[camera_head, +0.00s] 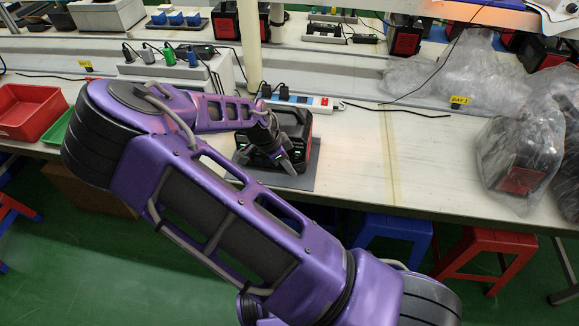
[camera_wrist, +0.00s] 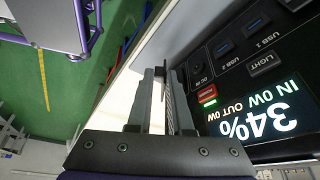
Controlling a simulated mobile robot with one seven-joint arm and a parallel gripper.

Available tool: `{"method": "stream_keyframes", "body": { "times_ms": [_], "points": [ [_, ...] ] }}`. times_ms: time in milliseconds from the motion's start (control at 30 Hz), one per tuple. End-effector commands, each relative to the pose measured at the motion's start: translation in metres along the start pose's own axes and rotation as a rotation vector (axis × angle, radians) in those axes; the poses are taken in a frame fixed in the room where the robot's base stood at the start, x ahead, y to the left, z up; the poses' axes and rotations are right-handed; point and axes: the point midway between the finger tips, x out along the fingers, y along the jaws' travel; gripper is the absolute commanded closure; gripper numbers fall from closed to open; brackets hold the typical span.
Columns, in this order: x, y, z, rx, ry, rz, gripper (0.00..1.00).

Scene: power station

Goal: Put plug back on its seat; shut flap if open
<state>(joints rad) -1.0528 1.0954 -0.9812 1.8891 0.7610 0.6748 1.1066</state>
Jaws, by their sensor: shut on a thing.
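The power station (camera_head: 297,122) is a black box on a grey mat (camera_head: 305,180) on the bench. In the wrist view its front panel (camera_wrist: 228,68) fills the right side, upside down, with a lit display reading 34% and IN 0W OUT 0W. My gripper (camera_head: 268,160) is low in front of the power station. In the wrist view my gripper (camera_wrist: 163,75) is beside the panel, its fingers close together on a thin dark piece (camera_wrist: 168,100). I cannot tell whether this piece is the plug or the flap. The fingers hide most of it, and the seat is not clearly visible.
A power strip (camera_head: 300,101) with plugs and cables lies behind the power station. Red (camera_head: 30,112) and green trays are at the left. Plastic-wrapped units (camera_head: 520,150) stand at the right. Bare bench (camera_head: 385,150) is free right of the mat. Stools stand below.

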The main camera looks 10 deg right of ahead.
Motion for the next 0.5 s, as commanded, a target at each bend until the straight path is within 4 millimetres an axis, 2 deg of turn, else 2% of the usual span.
{"method": "stream_keyframes", "body": {
  "times_ms": [267,300,433,500],
  "points": [
    [0.0016,0.0025,0.0014,0.0,-0.003,0.007,1.0],
    [0.0017,0.0025,0.0014,0.0,-0.003,0.007,0.78],
    [0.0014,0.002,0.0011,0.0,-0.002,0.005,0.55],
    [0.0012,0.0016,0.001,-0.001,-0.002,0.004,0.55]
  ]
}}
